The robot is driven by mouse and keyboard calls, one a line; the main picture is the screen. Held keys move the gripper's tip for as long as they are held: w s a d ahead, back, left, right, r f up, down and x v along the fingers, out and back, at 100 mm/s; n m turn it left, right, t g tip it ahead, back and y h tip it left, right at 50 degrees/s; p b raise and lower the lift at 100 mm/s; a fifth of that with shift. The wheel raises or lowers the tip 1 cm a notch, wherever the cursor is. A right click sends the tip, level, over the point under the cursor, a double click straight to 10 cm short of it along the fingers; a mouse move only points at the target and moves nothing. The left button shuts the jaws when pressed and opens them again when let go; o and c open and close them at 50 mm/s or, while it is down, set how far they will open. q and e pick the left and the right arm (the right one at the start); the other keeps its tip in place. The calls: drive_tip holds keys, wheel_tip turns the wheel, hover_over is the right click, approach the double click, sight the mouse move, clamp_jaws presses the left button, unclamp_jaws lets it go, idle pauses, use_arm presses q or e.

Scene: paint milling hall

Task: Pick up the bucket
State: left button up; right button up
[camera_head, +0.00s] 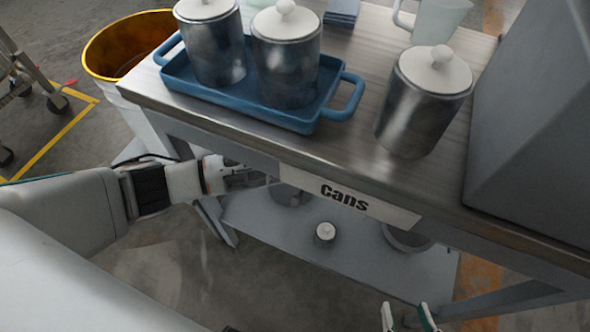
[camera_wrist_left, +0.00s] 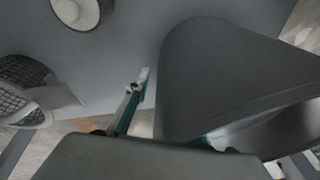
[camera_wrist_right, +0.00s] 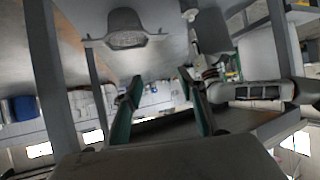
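A grey bucket (camera_head: 290,194) stands on the lower shelf, partly hidden by the table edge and the "Cans" label. In the left wrist view a large dark grey rounded body (camera_wrist_left: 225,80), apparently the bucket, fills the right half. My left gripper (camera_head: 245,178) reaches under the tabletop beside the bucket. One finger (camera_wrist_left: 132,105) shows left of the grey body; the other is mostly hidden by it, so grip and contact are unclear. My right gripper (camera_head: 410,316) is open and empty in front of the shelf; its two fingers (camera_wrist_right: 163,100) stand apart in the right wrist view.
A small white-lidded can (camera_head: 325,234) and a sieve (camera_head: 407,238) share the lower shelf (camera_head: 350,255). Above, a blue tray (camera_head: 300,122) holds two lidded cans; another can (camera_head: 422,105) stands right of it. A yellow-rimmed drum (camera_head: 130,45) stands left of the table.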

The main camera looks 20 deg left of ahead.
use_arm(q)
drive_tip(key=shift+w+r, duration=0.1)
clamp_jaws()
drive_tip(key=shift+r, duration=0.1)
